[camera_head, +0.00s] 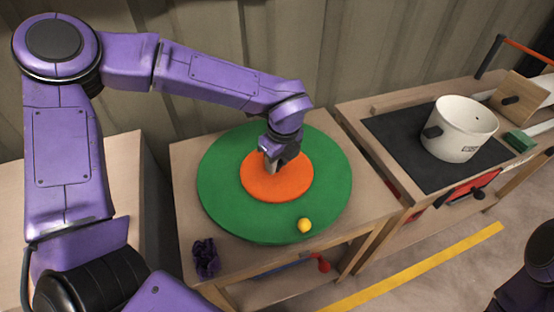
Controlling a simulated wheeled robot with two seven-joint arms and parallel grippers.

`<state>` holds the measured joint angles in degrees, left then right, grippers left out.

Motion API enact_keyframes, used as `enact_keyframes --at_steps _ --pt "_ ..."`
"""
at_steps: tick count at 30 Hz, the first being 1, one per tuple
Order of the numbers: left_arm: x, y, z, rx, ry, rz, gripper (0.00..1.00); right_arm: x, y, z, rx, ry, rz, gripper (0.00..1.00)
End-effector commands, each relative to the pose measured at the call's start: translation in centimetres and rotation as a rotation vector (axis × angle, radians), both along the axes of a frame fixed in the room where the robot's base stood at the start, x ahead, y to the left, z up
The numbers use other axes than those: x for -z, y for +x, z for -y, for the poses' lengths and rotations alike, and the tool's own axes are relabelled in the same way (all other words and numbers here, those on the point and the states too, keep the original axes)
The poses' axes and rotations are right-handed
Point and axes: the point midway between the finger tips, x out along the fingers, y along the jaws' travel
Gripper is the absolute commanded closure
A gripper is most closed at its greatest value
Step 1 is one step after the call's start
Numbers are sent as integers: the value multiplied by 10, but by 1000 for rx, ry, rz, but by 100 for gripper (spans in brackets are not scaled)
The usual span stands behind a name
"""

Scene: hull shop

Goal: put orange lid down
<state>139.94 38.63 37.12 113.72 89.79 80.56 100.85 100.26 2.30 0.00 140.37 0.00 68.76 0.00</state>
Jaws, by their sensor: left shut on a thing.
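The orange lid (290,183) is a flat round disc over the middle of a larger green round board (225,190). My left gripper (271,165) points down at the lid's centre and is shut on it, at a knob that the fingers mostly hide. I cannot tell whether the lid touches the green board or is just above it. My right gripper is not in view; only a dark purple part of mine shows at the lower right edge.
A yellow ball (305,226) lies on the green board's front edge. A crumpled purple thing (206,258) lies on the wooden table (185,150). To the right, a white pot (460,130) stands on a black mat (400,140). A wooden block (520,100) is beyond it.

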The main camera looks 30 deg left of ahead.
Motion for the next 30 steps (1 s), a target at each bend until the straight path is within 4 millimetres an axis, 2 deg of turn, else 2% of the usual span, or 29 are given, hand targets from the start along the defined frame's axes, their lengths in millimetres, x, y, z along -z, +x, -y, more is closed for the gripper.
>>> enact_keyframes --at_steps 1,2,3,4,11,14,17,24,30 --pt "3 0 0 0 -1 0 98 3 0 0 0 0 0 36" --pt "2 0 0 0 0 0 58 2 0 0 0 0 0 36" --pt "2 0 0 0 0 0 45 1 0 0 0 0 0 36" --pt "1 0 0 0 0 0 42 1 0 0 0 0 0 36" --pt "1 0 0 0 0 0 42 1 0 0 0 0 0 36" --pt "-5 0 0 0 0 1 42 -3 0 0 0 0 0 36" --pt "-22 0 3 0 0 4 42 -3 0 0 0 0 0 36" --pt "-83 -3 12 -1 0 4 42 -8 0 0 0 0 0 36" --pt "-115 -5 16 -1 0 0 42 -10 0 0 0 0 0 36"
